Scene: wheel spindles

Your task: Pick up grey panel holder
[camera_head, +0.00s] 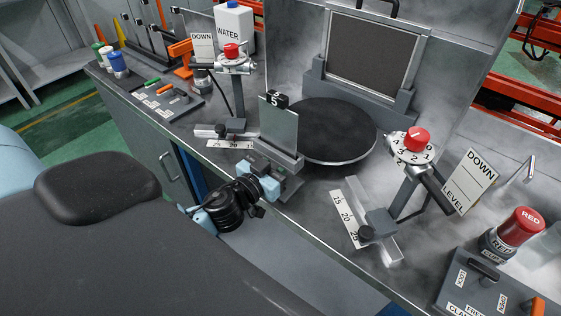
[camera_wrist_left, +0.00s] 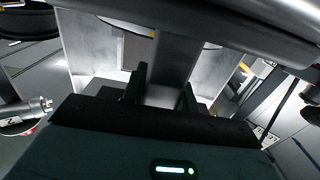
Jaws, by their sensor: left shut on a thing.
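The grey panel holder (camera_head: 285,163) stands upright at the bench's front edge, left of the black round turntable (camera_head: 322,129). It carries a grey panel (camera_head: 279,131) with a black "5" tag on top. My left gripper (camera_head: 273,184) reaches it from the front, low on its near side, and is shut on it. In the left wrist view, my two dark fingers (camera_wrist_left: 164,93) stand on either side of a grey upright part of the holder (camera_wrist_left: 168,62). I cannot tell whether its base touches the bench. My right gripper is not in view.
Red-knobbed spindle stands rise at left (camera_head: 233,52) and right (camera_head: 416,140), with rulers beside their bases. A framed dark panel (camera_head: 372,55) stands behind the turntable. A tool tray (camera_head: 160,100) lies far left; a red-capped bottle (camera_head: 520,228) stands right.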

